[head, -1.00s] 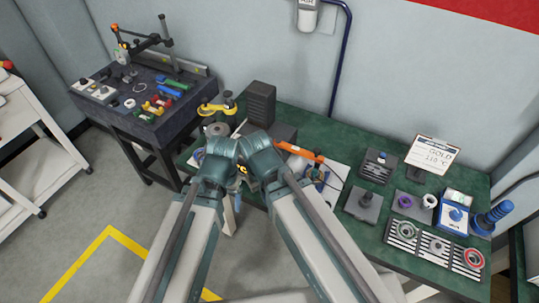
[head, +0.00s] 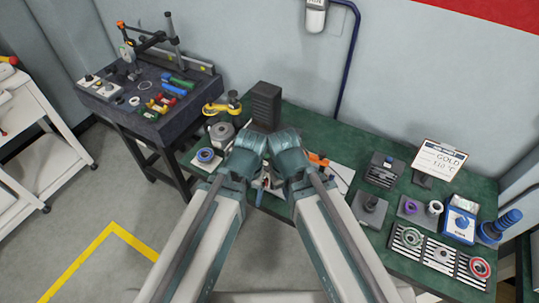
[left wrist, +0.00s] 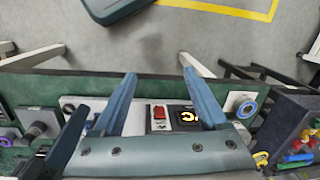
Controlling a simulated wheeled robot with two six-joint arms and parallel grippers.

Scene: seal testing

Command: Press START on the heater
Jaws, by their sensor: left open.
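In the left wrist view a white panel (left wrist: 143,108) on the green bench carries a red switch (left wrist: 159,112) and a dark display (left wrist: 187,117) with yellow characters; it looks like the heater's front. No START lettering is readable. My left gripper (left wrist: 160,73) is open and empty, its two blue fingers either side of the switch in the picture; I cannot tell its distance from the panel. In the head view my two wrists are close together and cover most of the heater. My right gripper's fingers are hidden behind the arms.
The green bench (head: 330,137) holds a black box (head: 265,105), a grey housing (head: 221,134), a blue ring (head: 205,155), a GOLD sign (head: 440,158) and a slotted rack (head: 408,240). A dark workbench (head: 140,118) stands left. The floor in front is clear.

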